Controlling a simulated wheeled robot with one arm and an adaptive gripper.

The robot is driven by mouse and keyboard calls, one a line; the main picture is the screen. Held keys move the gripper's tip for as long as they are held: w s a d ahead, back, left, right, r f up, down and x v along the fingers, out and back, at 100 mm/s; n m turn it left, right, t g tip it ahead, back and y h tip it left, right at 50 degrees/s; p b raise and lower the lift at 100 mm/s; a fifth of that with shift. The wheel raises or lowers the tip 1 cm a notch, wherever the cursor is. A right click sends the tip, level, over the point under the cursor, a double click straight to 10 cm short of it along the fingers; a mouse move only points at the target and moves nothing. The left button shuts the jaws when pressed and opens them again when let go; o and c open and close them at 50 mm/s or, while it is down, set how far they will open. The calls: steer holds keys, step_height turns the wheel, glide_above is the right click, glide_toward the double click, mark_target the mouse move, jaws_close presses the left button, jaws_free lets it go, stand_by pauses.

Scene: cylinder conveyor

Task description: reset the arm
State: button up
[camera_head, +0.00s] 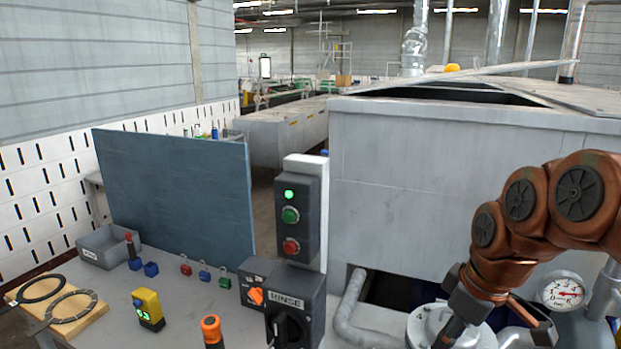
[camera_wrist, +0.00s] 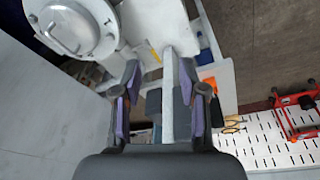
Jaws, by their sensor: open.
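My copper-brown arm reaches in from the right edge in the head view and bends down toward the bottom. Only a dark part of its end shows there, low in front of a round metal lid (camera_head: 428,325), and the fingers are not clear. In the wrist view my gripper (camera_wrist: 160,100) is open, with purple pads on both fingers. Nothing is held between the fingers. A pale post and dark boxes show beyond and between them. The round metal lid with a handle (camera_wrist: 75,28) lies at the upper left of the wrist view.
A button box (camera_head: 297,213) with a lit green lamp stands mid-view, above a dark RINSE switch box (camera_head: 296,305). A blue-grey panel (camera_head: 175,190) stands behind the table (camera_head: 185,300), which holds padlocks, a yellow meter (camera_head: 147,308) and a grey bin (camera_head: 107,247). A large grey tank (camera_head: 430,180) stands behind my arm.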

steer(key=s+a+f+m+g, duration=0.1)
steer(key=s+a+f+m, duration=0.1)
steer(key=s, duration=0.4)
steer(key=s+a+f+m+g, duration=0.1)
steer(key=s+a+f+m, duration=0.1)
steer(key=s+f, duration=0.3)
steer(key=s+a+f+m+g+h, duration=0.1)
steer(key=s+f+m, duration=0.2)
steer(key=s, duration=0.4)
steer(key=shift+s+a+f+m+g, duration=0.3)
steer(key=shift+s+a+m+g, duration=0.1)
steer(key=shift+m, duration=0.1)
steer(key=shift+c, duration=0.4)
